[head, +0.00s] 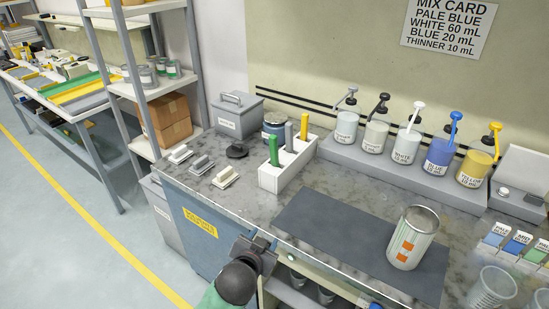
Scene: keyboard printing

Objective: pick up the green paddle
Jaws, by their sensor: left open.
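The green paddle (273,150) stands upright in a white holder (270,183) on the bench. A grey paddle (289,135) and a yellow paddle (304,127) stand in the same holder, behind it and to its right. The lower ends of all three are hidden inside the holder. My left gripper (262,246) is at the bench's front edge, in front of and below the holder. It is open, apart from the paddle, and I see nothing between its fingers. My right gripper is not in view.
An open can (413,238) stands on the dark mat (330,230) at the right. Several pump bottles (406,146) line the back. Small brushes or blocks (201,165) and a black round lid (237,150) lie left of the holder. A grey box (237,115) stands behind.

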